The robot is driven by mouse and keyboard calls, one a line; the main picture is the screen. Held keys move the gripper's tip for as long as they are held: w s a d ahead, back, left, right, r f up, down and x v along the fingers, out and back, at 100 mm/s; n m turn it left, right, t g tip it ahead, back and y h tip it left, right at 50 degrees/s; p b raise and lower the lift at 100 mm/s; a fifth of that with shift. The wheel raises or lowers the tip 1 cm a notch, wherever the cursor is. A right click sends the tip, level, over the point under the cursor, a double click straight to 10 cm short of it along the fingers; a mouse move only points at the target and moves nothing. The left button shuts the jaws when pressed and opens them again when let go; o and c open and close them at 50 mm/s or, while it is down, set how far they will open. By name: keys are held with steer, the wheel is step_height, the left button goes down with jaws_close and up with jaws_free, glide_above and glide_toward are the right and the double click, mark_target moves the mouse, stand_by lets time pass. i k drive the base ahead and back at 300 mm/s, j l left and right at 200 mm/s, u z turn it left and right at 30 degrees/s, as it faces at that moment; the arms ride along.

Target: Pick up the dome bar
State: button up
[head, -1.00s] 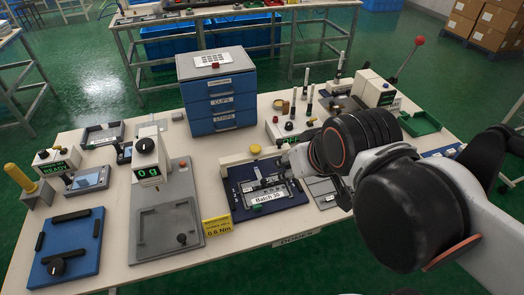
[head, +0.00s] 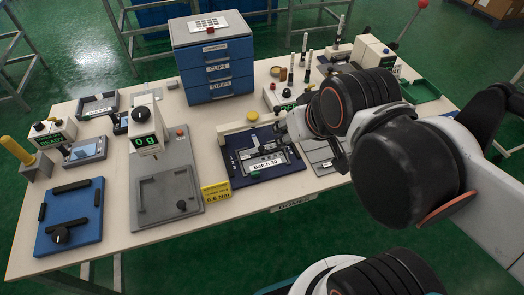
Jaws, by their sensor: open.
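A blue fixture (head: 233,177) near the table's front middle holds a grey plate with a white "Batch 30" label (head: 264,166). A cream bar (head: 236,128) with a yellow knob (head: 252,116) lies along the fixture's back edge. I cannot tell for sure which part is the dome bar; this cream bar may be it. My gripper (head: 274,147) is open, small and dark, over the back right part of the fixture. My arm hides the right end of the cream bar, and I cannot tell whether the fingers touch anything.
A scale reading 0 g (head: 165,196) and a yellow torque sign (head: 215,191) stand left of the fixture. A blue drawer unit (head: 213,61) stands behind. Several upright pens and a green tray (head: 416,90) are at the back right. Bare table lies along the front edge.

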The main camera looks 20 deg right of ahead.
mark_target(262, 152)
steer(key=k+j+z, duration=0.9)
steer(key=k+z, duration=0.25)
